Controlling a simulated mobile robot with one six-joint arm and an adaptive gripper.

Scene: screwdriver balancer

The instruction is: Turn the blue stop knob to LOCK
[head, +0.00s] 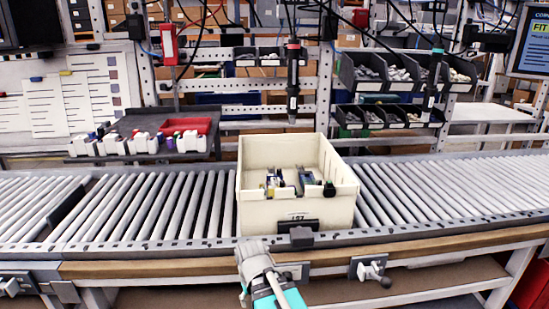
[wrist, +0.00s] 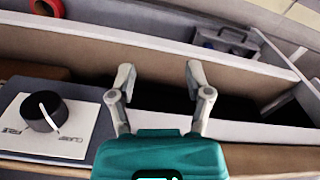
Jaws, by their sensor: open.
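My gripper (wrist: 158,75) is open and empty in the wrist view, its two grey fingers apart. A dark round knob (wrist: 42,113) with a white pointer line sits on a white label plate (wrist: 80,128) left of my fingers, apart from them. Its pointer slants toward the lower right. Small print lies on both sides of the knob, too blurred to read surely. The knob looks nearly black; I see no clearly blue knob. In the head view, my arm's grey and teal end shows at the bottom middle; my fingertips cannot be made out there.
A cream tote (head: 270,216) with tools stands on the roller conveyor (head: 130,208). A grey clamp-like fitting (head: 371,270) is on the front rail. A screwdriver (head: 293,80) hangs above. The wrist view shows a red ring (wrist: 46,7) and a grey case (wrist: 228,39) beyond long pale walls.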

